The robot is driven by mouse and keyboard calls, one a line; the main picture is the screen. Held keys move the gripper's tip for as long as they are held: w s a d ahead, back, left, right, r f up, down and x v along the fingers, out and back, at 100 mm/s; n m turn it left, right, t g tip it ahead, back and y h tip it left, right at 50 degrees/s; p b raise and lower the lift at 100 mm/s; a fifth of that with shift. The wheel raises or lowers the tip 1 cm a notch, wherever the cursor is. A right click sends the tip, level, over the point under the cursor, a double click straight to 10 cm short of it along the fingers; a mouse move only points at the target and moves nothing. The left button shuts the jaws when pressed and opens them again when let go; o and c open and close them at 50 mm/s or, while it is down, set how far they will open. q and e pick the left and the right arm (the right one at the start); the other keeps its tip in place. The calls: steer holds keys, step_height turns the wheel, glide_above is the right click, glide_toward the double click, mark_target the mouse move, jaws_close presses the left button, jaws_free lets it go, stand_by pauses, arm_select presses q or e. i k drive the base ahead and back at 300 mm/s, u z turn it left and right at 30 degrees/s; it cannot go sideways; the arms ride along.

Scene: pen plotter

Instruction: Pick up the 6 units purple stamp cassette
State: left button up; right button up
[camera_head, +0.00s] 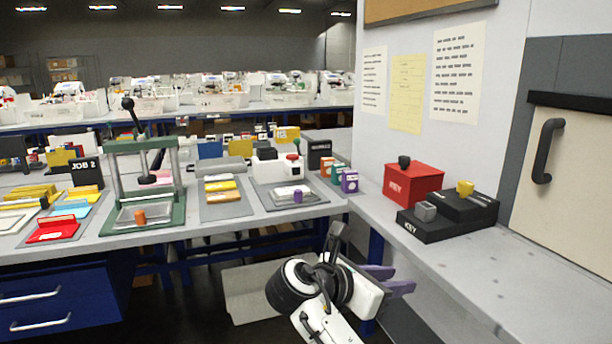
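A purple stamp cassette (349,181) with a white label stands upright at the near right end of a short row by the inner corner of the bench. A green cassette (338,174) and an orange cassette (326,167) stand behind it. The label's writing is too small to read. My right gripper (390,279) is in front of and below the bench edge, well apart from the cassettes. Its two lavender fingers are spread, with nothing seen between them. My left gripper is out of view.
A red KEY box (413,182) and a black KEY base (447,218) stand on the right bench. A green press (144,185) stands farther left. The right bench's near part is clear.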

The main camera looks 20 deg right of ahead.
mark_target(350, 178)
steer(key=u, duration=0.15)
steer(key=i, duration=2.3)
steer(key=z, duration=0.8)
steer(key=i, duration=0.35)
steer(key=u, duration=0.05)
